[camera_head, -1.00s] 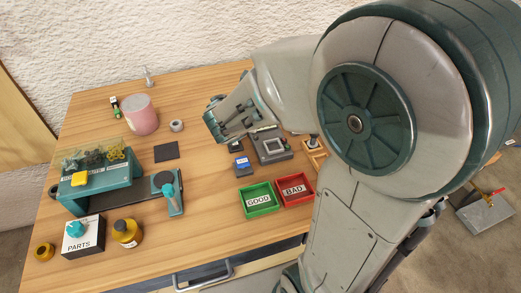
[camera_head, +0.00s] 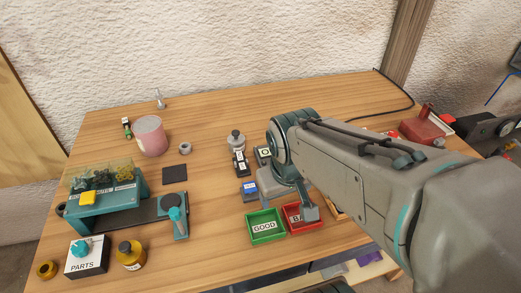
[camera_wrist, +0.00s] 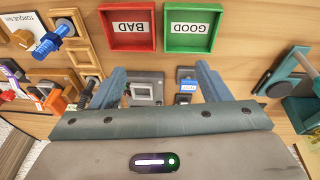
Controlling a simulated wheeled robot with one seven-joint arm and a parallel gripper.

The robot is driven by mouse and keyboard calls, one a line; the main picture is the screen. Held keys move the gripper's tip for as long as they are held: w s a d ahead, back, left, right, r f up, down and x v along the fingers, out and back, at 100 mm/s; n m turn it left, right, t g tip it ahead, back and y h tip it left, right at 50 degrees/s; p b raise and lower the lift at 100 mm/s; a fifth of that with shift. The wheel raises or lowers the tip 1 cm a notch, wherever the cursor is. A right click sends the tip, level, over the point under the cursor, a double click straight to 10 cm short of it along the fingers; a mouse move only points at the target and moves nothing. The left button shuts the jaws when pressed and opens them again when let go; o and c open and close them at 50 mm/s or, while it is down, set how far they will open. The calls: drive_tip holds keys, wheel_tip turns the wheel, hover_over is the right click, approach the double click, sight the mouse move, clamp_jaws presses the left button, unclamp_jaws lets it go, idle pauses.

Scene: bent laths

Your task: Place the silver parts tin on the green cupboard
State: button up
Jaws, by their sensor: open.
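My gripper (camera_wrist: 160,82) is open and empty. In the wrist view its two fingers stand apart, with a grey device (camera_wrist: 148,88) showing between them. In the head view my gripper (camera_head: 290,195) hangs over the table behind the GOOD and BAD trays. A small silver-grey round container (camera_head: 236,143) with a dark top stands on the table, left of my wrist; I cannot tell whether it is the silver parts tin. I cannot make out a green cupboard in either view.
A green GOOD tray (camera_head: 265,226) and a red BAD tray (camera_head: 304,219) sit at the front. A red tool (camera_head: 425,127) lies at right. The back middle is clear.

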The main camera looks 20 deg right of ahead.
drive_tip(key=shift+o, duration=0.3)
drive_tip(key=shift+s+a+m+y, duration=0.25)
drive_tip(key=shift+a+m+y, duration=0.15)
drive_tip(key=shift+a+m, duration=0.2)
drive_tip(key=w+a+f+m+t+y+b, duration=0.15)
drive_tip(key=w+a+m+t, duration=0.25)
drive_tip(key=w+a+m, duration=0.5)
drive_tip(key=m+t+h+b, duration=0.5)
drive_tip(key=m+t+b, duration=0.1)
drive_tip(key=m, duration=2.4)
approach(236, 143)
drive_tip(key=v, duration=0.4)
drive_tip(key=shift+a+f, duration=0.1)
drive_tip(key=shift+f, duration=0.25)
drive_tip(key=shift+t, duration=0.3)
drive_tip(key=x, duration=1.3)
drive_tip(key=shift+w+f, duration=0.1)
drive_tip(key=shift+w, duration=0.1)
drive_tip(key=shift+c, duration=0.2)
